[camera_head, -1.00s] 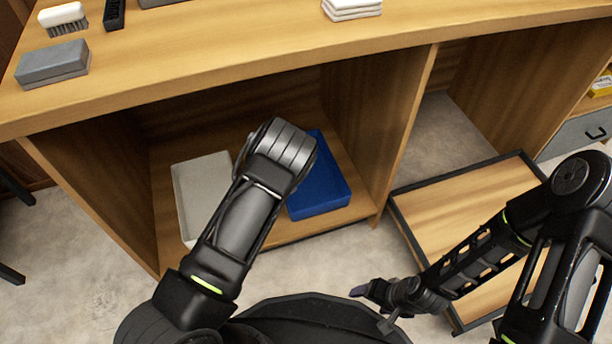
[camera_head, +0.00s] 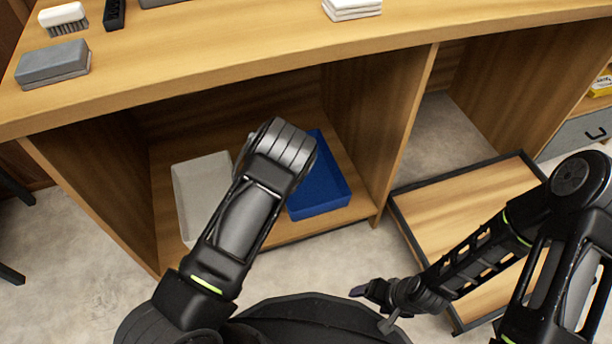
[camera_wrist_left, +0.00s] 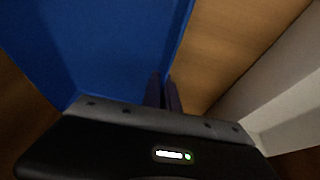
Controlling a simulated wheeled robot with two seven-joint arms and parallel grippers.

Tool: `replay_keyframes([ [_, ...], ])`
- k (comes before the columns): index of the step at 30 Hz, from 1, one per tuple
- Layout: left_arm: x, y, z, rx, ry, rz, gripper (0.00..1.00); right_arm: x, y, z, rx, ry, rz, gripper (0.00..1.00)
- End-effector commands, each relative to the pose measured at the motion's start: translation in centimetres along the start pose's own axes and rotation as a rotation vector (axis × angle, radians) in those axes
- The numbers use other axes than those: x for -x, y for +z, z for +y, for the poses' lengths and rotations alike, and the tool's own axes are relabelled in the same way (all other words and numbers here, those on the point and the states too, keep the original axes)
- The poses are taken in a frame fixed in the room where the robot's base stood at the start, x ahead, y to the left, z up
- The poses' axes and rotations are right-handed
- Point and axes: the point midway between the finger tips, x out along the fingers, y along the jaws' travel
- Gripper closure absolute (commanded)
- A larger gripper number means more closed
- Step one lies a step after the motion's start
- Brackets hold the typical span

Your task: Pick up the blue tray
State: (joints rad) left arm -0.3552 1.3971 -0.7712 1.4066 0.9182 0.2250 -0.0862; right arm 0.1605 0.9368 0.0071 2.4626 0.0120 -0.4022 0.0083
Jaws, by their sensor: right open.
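The blue tray (camera_head: 318,188) sits on the low shelf inside the bench, at the right of a pale tray. My left arm covers part of its left side in the head view. In the left wrist view the blue tray (camera_wrist_left: 100,45) fills the upper left. My left gripper (camera_wrist_left: 163,92) has its two fingers close together, one on each side of the tray's wall edge. In the head view the left gripper is hidden behind its own arm. My right gripper (camera_head: 362,291) is open and empty, low over the floor in front of the bench.
The pale tray (camera_head: 200,185) lies beside the blue one; its wall is at the right in the left wrist view. A wooden divider (camera_head: 395,140) stands right of the blue tray. A black-edged wooden platform (camera_head: 465,205) is near my right arm. The benchtop (camera_head: 230,50) overhangs the shelf.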

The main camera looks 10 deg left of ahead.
Motion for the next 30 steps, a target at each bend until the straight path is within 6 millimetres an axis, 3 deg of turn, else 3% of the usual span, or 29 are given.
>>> replay_keyframes([
  [10, 0.8, -0.4, 0.1, 0.0, 0.001, 0.001, 1.0, 0.4, 0.0, -0.1, 0.0, 0.0, -0.001, 0.25],
  [24, 8.3, -3.5, 0.6, 0.0, 0.002, 0.002, 1.0, 4.1, 0.3, -1.3, 0.003, 0.001, -0.017, 0.25],
  [30, 9.3, -3.9, 0.6, 0.001, 0.0, 0.0, 1.0, 4.5, 0.4, -1.4, 0.003, 0.001, -0.021, 0.25],
])
